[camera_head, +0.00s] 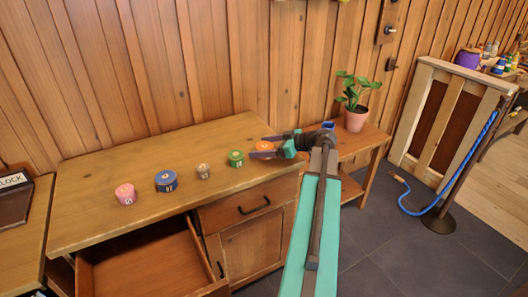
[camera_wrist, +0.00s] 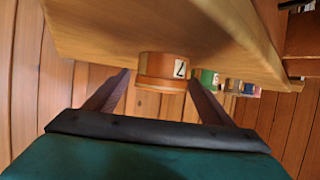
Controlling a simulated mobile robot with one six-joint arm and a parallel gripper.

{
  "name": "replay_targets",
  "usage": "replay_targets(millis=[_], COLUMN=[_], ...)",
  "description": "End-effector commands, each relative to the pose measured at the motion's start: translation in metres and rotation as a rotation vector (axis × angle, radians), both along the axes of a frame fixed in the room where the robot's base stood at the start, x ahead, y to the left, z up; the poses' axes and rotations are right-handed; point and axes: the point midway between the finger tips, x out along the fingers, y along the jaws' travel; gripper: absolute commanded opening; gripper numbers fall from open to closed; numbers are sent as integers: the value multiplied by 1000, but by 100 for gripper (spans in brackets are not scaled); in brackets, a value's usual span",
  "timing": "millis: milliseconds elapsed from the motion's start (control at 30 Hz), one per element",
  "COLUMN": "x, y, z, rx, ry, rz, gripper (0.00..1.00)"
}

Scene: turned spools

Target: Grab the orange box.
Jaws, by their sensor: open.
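The orange box (camera_head: 263,146) is a small round container near the right end of the wooden cabinet top. In the wrist view the orange box (camera_wrist: 160,68) shows a white label with a dark mark. My gripper (camera_head: 260,147) is open, with one finger on either side of the orange box in the head view. In the wrist view the box lies between the fingertips of my gripper (camera_wrist: 158,80), with gaps visible on both sides. I cannot tell how deep it sits between them.
Green (camera_head: 235,158), tan (camera_head: 203,170), blue (camera_head: 166,181) and pink (camera_head: 125,194) round containers stand in a row to the left. A drawer (camera_head: 150,262) hangs open below. A potted plant (camera_head: 355,120) stands on a side table at right. The wood wall is behind.

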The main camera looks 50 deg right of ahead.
Motion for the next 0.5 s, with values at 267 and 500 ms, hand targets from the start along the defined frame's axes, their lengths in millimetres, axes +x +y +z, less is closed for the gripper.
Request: replay_targets(millis=[267,500], x=[0,0], y=[0,-1], z=[0,0], rx=[0,0], ry=[0,0], rz=[0,-1], gripper=[40,31])
